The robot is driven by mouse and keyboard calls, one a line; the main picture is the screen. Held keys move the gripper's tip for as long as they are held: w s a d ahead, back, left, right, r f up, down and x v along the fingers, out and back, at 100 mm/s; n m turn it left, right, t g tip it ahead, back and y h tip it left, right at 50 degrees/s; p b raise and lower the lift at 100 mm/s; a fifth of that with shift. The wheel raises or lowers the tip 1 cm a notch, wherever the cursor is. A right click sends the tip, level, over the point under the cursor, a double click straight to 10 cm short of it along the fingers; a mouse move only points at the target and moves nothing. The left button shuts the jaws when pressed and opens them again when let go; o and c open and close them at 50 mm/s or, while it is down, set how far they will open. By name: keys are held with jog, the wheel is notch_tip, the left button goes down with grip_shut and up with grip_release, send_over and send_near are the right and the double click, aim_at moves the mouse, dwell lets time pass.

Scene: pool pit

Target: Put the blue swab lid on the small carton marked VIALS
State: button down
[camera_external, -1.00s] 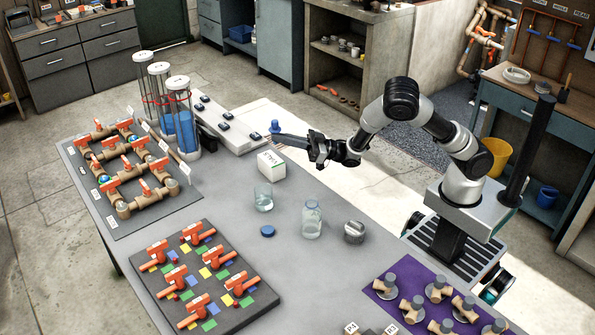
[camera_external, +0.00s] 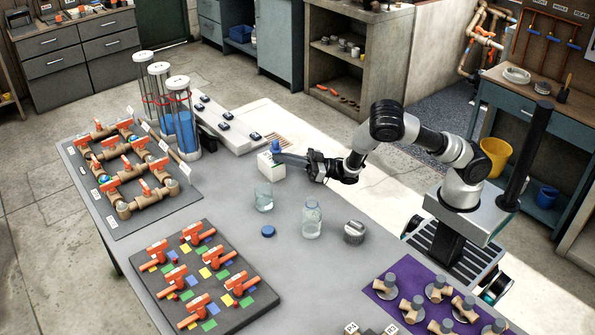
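The blue swab lid (camera_external: 276,147), a small blue piece with a narrower top, is at the tips of my gripper (camera_external: 281,155). The long fingers reach in from the right and appear shut on it. The lid is upright, directly above or at the top of the small white carton (camera_external: 269,169). I cannot tell whether the two touch. The carton stands on the grey table near its far right edge. Its marking is too small to read now, and the fingers hide part of its top.
A glass beaker (camera_external: 264,199), a clear jar (camera_external: 312,220), a flat blue disc (camera_external: 268,231) and a grey metal lidded container (camera_external: 354,232) stand in front of the carton. A pale bench with dark blocks (camera_external: 226,126) lies behind it. Tall clear cylinders (camera_external: 183,120) stand to the left.

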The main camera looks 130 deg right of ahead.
jog(key=c, duration=2)
grip_release()
jog(key=shift+r+p, duration=0.2)
jog(key=shift+p, duration=0.15)
jog(key=b+v, duration=0.2)
jog(key=v, duration=0.1)
jog(key=b+v, duration=0.1)
jog(key=v, duration=0.2)
jog(key=b+v, duration=0.2)
jog(key=v, duration=0.1)
jog(key=shift+s+f+b, duration=0.3)
jog(key=shift+f, duration=0.05)
jog(key=shift+s+p, duration=0.2)
jog(key=shift+p, duration=0.3)
jog(key=shift+s+a+f, duration=0.15)
jog(key=shift+s+f, duration=0.05)
jog(key=shift+f, duration=0.15)
jog(key=shift+s+a+r, duration=0.15)
jog(key=shift+s+a, duration=0.35)
jog(key=shift+a, duration=0.15)
